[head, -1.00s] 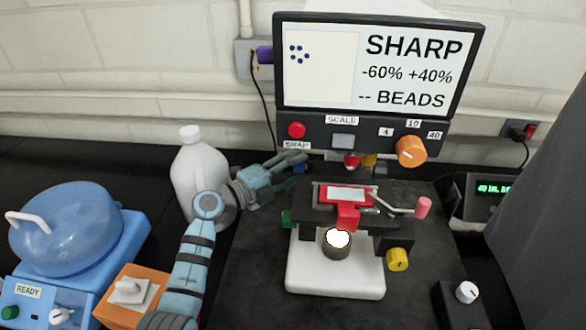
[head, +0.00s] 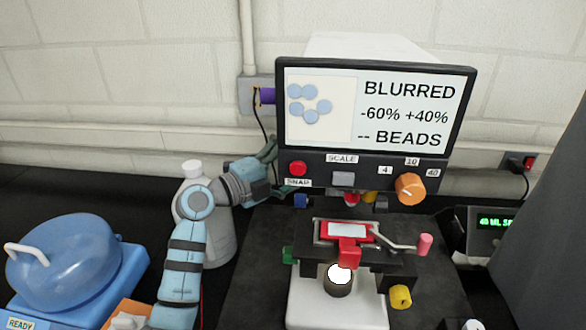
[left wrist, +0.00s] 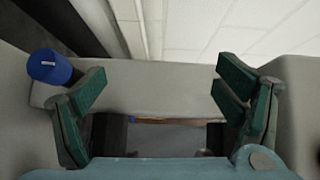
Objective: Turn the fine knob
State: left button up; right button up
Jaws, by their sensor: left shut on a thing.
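No knob is visibly labelled fine. A blue knob (head: 301,201) sits below the left end of the control panel, and it also shows at the left in the left wrist view (left wrist: 50,66). A green knob (head: 288,255) is left of the stage and a yellow knob (head: 400,297) right of it. My left gripper (head: 272,168) is left of the panel, above and left of the blue knob. In the left wrist view its green-padded fingers stand well apart with a grey surface (left wrist: 165,78) behind the gap. What they grip cannot be made out. The right gripper is not in view.
The screen (head: 375,110) reads BLURRED, with several large pale blue discs. The panel has a red button (head: 298,168) and an orange knob (head: 410,188). A white jug (head: 192,168) stands behind my left arm. A blue-lidded machine (head: 75,265) is at left.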

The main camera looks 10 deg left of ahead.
pick_arm(q)
jog(key=shift+o, duration=0.5)
jog(key=shift+s+a+r, duration=0.25)
jog(key=shift+s+r, duration=0.1)
jog(key=shift+s, duration=0.25)
jog(key=shift+y, duration=0.3)
jog(key=a+r+p, duration=0.1)
jog(key=w+a+r+p, duration=0.1)
jog(key=a+r, duration=0.1)
jog(key=shift+a, duration=0.15)
jog(key=c, duration=0.3)
jog(key=a+p, duration=0.1)
jog(key=a+g+y+p, duration=0.1)
jog(key=a, duration=0.1)
jog(key=a+n+g+p, duration=0.1)
jog(key=shift+s+a+y, duration=0.3)
jog(key=shift+c, duration=1)
jog(key=n+g, duration=0.4)
send_near(301, 200)
jog(key=a+x, duration=0.1)
jog(key=x, duration=0.8)
jog(key=shift+w+f+g+y+p, duration=0.3)
jog(key=shift+w+f, duration=0.05)
jog(key=shift+w, duration=0.1)
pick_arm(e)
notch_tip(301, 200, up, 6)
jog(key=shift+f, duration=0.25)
pick_arm(q)
grip_shut()
